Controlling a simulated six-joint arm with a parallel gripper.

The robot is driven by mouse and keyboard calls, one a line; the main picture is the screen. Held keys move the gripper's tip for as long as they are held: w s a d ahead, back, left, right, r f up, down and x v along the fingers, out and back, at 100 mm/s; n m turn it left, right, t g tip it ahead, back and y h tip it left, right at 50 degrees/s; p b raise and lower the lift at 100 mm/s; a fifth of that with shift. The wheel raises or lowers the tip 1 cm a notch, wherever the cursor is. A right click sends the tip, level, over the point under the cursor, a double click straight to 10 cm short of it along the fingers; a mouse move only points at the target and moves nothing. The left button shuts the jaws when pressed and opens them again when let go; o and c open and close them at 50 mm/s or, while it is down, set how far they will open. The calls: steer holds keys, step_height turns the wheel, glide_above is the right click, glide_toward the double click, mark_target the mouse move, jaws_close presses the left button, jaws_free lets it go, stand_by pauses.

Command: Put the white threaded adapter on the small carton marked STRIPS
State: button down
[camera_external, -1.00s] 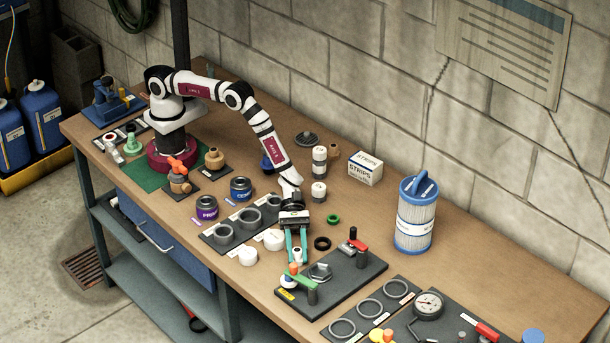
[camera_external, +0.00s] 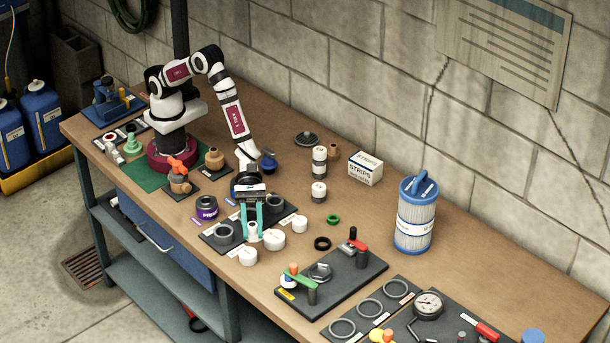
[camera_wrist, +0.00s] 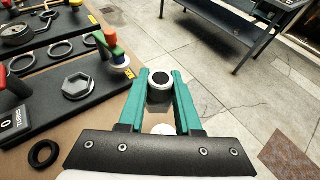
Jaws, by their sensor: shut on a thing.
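My gripper (camera_external: 263,226) is shut on the white threaded adapter (camera_external: 252,230), a small white piece with a dark round opening. The adapter also shows between the teal fingers in the wrist view (camera_wrist: 160,79). In the external view my gripper is over the dark mat with grey rings, left of the white caps. The small carton marked STRIPS (camera_external: 365,169) stands upright near the wall, to the right of and behind my gripper. Its top looks bare.
Black-and-white cylinders (camera_external: 319,162) stand just left of the carton. White caps (camera_external: 274,240) lie beside my gripper. A blue-topped filter cartridge (camera_external: 414,222) stands right of the carton. A dark board with valves (camera_external: 335,278) is at the front. Bare tabletop lies between the green ring (camera_external: 333,219) and the carton.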

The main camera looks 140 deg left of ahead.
steer(key=a+r+n+t+y, duration=0.1)
steer(key=a+r+n+y, duration=0.15)
steer(key=a, duration=0.85)
steer(key=a+r+n+t+y, duration=0.1)
steer(key=a+n+t+y, duration=0.15)
steer(key=a, duration=0.85)
steer(key=n+y, duration=0.4)
glide_above(366, 160)
step_height(366, 160, down, 4)
steer(key=shift+r+g, duration=0.15)
steer(key=shift+g, duration=0.1)
step_height(366, 160, down, 3)
steer(key=shift+f, duration=0.15)
steer(key=shift+f+m, duration=0.3)
steer(key=shift+f, duration=0.1)
steer(key=c, duration=0.6)
jaws_free()
steer(key=shift+f, duration=0.1)
